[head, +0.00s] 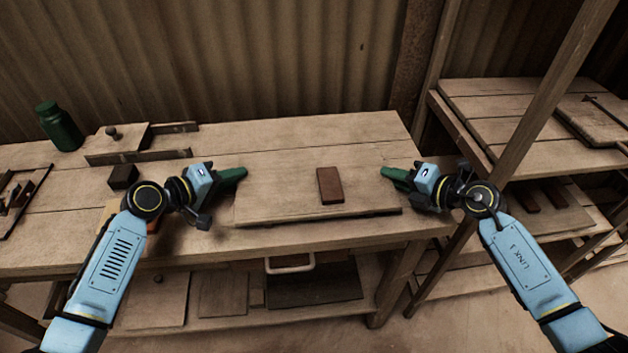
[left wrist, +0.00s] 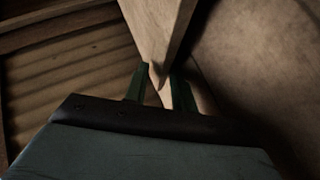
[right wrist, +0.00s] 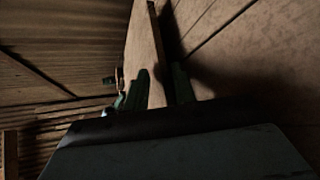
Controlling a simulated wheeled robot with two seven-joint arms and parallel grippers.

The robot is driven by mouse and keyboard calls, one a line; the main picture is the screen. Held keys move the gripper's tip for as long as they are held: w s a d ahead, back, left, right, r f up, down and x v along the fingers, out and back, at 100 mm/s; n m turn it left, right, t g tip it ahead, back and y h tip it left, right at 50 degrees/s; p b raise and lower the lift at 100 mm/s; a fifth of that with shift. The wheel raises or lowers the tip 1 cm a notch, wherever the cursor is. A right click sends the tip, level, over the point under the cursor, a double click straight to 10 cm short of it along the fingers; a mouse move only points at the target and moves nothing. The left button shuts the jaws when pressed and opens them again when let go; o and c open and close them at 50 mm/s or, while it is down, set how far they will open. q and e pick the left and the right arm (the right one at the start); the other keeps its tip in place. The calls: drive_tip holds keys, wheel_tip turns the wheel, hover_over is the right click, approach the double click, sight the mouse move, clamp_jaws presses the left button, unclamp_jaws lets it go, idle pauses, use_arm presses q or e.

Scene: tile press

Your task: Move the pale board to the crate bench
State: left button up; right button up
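The pale board (head: 277,186) is a flat wooden panel over the front middle of the long bench. A small red-brown block (head: 330,186) lies on it. My left gripper (head: 240,173) is at its left edge. In the left wrist view the board (left wrist: 160,35) runs between the fingers, which appear shut on it. My right gripper (head: 388,174) is at its right edge. In the right wrist view the board's edge (right wrist: 156,40) passes between the fingers, which also look shut on it. The lower fingers are hidden in the head view. I cannot tell whether the board touches the bench.
The long bench (head: 300,130) has free room behind the board. A green jar (head: 60,127), a dark block (head: 123,176) and a wooden jig (head: 125,143) stand on its left. A shelved wooden rack (head: 500,104) with an upright post (head: 548,95) stands at the right.

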use_arm(q)
drive_tip(key=shift+w+d+f, duration=0.1)
drive_tip(key=shift+w+d, duration=0.15)
drive_tip(key=shift+d, duration=0.05)
use_arm(e)
drive_tip(key=shift+w+a+f, duration=0.15)
drive_tip(key=shift+w+a, duration=0.1)
drive_tip(key=shift+a, duration=0.05)
use_arm(q)
clamp_jaws()
use_arm(e)
clamp_jaws()
